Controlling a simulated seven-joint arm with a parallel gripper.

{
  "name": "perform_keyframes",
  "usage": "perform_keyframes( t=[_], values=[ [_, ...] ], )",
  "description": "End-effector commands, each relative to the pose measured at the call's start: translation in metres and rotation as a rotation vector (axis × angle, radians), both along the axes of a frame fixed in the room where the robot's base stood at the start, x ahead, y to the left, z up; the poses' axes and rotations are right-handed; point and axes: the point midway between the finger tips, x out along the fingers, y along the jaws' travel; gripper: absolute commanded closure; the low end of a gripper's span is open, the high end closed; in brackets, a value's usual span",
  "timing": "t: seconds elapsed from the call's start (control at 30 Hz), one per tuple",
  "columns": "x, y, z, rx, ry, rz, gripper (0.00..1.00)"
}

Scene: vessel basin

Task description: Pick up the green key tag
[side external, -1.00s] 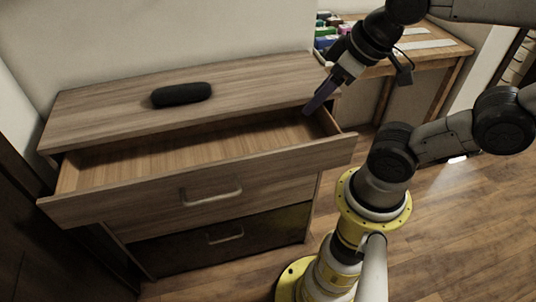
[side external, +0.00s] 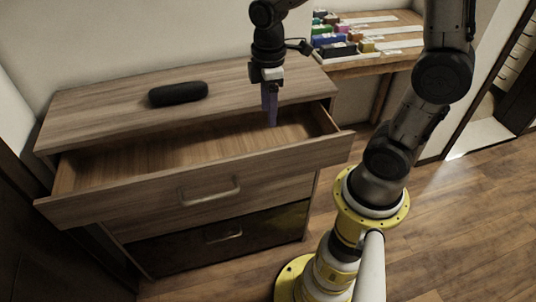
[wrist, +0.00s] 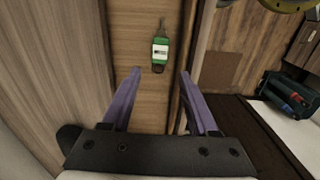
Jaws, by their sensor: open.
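The green key tag (wrist: 160,53) has a white label and a thin metal end. It lies on the light wood floor of the open drawer (side external: 195,197) in the wrist view. I cannot make it out in the side external view, where the drawer front blocks part of the inside. My gripper (side external: 271,123) points down over the right part of the drawer. Its two purple fingers are apart and empty in the wrist view (wrist: 160,74). The tag shows ahead of the gap between the fingertips, apart from both.
A black cylindrical object (side external: 178,93) lies on the dresser top (side external: 105,110). The drawer walls and the top's front edge border the space around the fingers. A side table (side external: 385,62) at the back right holds several coloured items. Most of the visible drawer floor is clear.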

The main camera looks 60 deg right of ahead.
Motion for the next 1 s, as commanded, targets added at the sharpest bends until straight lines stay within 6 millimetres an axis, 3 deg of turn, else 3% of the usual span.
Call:
perform_keyframes(
  t=[0.4, 0.67, 1.0],
  values=[
    [-0.002, 0.0, -0.07, 0.0, 0.006, -0.003, 0.4],
    [-0.001, 0.0, -0.088, 0.001, 0.002, -0.003, 0.4],
    [-0.001, 0.001, -0.131, 0.0, 0.001, -0.003, 0.4]
  ],
)
